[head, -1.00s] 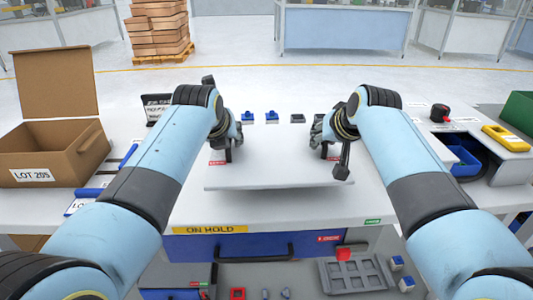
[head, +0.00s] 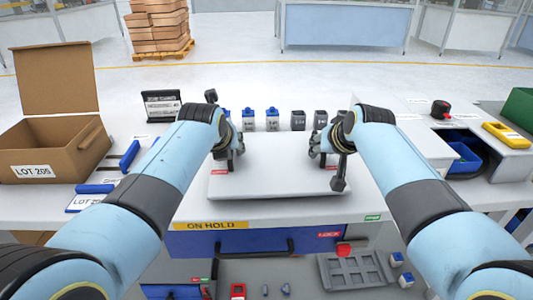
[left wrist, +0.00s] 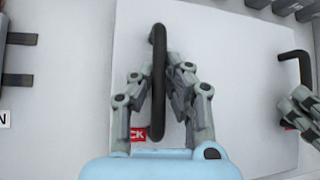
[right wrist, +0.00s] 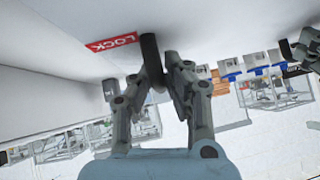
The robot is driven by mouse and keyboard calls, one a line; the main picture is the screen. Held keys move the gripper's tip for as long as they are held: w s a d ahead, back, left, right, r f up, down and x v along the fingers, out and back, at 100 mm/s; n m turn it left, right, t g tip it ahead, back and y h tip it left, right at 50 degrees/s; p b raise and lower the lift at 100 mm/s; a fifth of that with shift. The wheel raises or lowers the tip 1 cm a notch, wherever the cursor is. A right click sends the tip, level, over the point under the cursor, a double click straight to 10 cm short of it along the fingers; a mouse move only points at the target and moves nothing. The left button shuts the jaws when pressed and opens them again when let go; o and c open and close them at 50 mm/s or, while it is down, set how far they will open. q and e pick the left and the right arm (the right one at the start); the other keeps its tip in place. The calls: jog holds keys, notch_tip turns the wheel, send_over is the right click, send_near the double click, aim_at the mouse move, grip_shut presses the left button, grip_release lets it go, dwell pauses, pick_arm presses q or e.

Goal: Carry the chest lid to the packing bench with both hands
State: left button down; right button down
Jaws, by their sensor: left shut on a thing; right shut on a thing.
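The chest lid (head: 280,182) is a flat pale grey panel in the middle of the head view, over the white bench top (head: 270,211). My left gripper (head: 231,163) is shut on the lid's left black handle, which stands between the fingers in the left wrist view (left wrist: 157,80). My right gripper (head: 333,160) is shut on the right black handle, which shows in the right wrist view (right wrist: 150,58). The lid looks about level in the head view. I cannot tell whether its underside touches the surface below.
Several small blue and grey blocks (head: 272,119) stand in a row behind the lid. An open cardboard box (head: 60,155) is at the left. A blue drawer (head: 230,243) is below the front edge.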

pick_arm(q)
jog(key=shift+w+a+f, duration=0.1)
jog(key=shift+a+f, duration=0.15)
jog(key=shift+a, duration=0.05)
pick_arm(e)
jog(key=shift+d+f, duration=0.3)
pick_arm(q)
jog(key=c, duration=1.5)
grip_release()
pick_arm(e)
jog(key=c, duration=1.5)
grip_release()
jog(key=shift+f, duration=0.1)
pick_arm(q)
jog(key=shift+o, duration=0.5)
pick_arm(e)
jog(key=shift+o, duration=0.6)
jog(key=shift+a, duration=0.1)
pick_arm(q)
jog(key=shift+d, duration=0.15)
jog(key=shift+f, duration=0.1)
pick_arm(e)
jog(key=shift+a, duration=0.1)
